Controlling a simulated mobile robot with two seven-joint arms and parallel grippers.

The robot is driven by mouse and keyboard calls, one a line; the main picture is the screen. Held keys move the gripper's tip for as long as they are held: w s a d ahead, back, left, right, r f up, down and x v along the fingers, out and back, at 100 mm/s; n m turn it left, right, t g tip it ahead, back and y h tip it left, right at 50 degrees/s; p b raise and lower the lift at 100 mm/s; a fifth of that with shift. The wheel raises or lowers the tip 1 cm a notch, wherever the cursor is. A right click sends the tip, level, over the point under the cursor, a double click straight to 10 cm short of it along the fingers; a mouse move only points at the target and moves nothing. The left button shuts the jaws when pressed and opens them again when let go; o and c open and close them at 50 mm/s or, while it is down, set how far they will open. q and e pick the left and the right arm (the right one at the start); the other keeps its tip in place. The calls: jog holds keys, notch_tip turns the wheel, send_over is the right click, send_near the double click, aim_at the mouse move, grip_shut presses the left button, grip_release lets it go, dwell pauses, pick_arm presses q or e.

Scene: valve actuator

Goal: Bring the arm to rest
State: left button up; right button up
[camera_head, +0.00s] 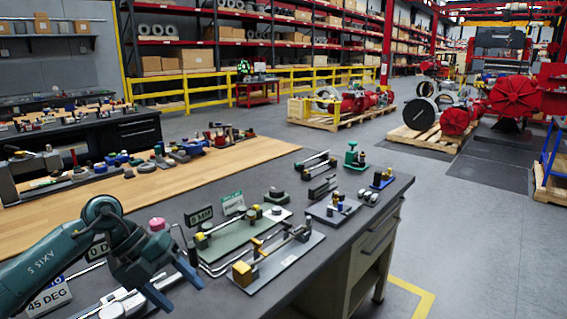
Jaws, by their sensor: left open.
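My left arm comes in from the lower left, dark green. My left gripper (178,288) is open, its blue-grey fingers pointing down and to the right, with nothing visible between them. It hovers over or near the front left part of the dark workbench (330,232). My right gripper is not in view.
A green device (354,157) stands at the far edge. Grey floor (470,230) is clear on the right. Red machines on pallets stand behind.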

pick_arm(q)
jog(key=s+d+n+t+h, duration=0.2)
jog(key=s+d+h, duration=0.1)
jog(key=d+h, duration=0.4)
jog(key=s+d+n+t+h, duration=0.2)
jog(key=d+h, duration=0.2)
jog(key=d, duration=0.5)
jog(key=s+a+f+n+t+y, duration=0.3)
jog(key=s+f+n+y, duration=0.4)
jog(key=f+n, duration=0.5)
jog(key=s+a+f+n+t+y, duration=0.3)
jog(key=s+a+f+n+y, duration=0.2)
jog(key=f+n, duration=0.8)
jog(key=s+n+y, duration=0.1)
jog(key=s+y, duration=0.2)
jog(key=shift+a+f, duration=0.2)
jog(key=shift+a, duration=0.15)
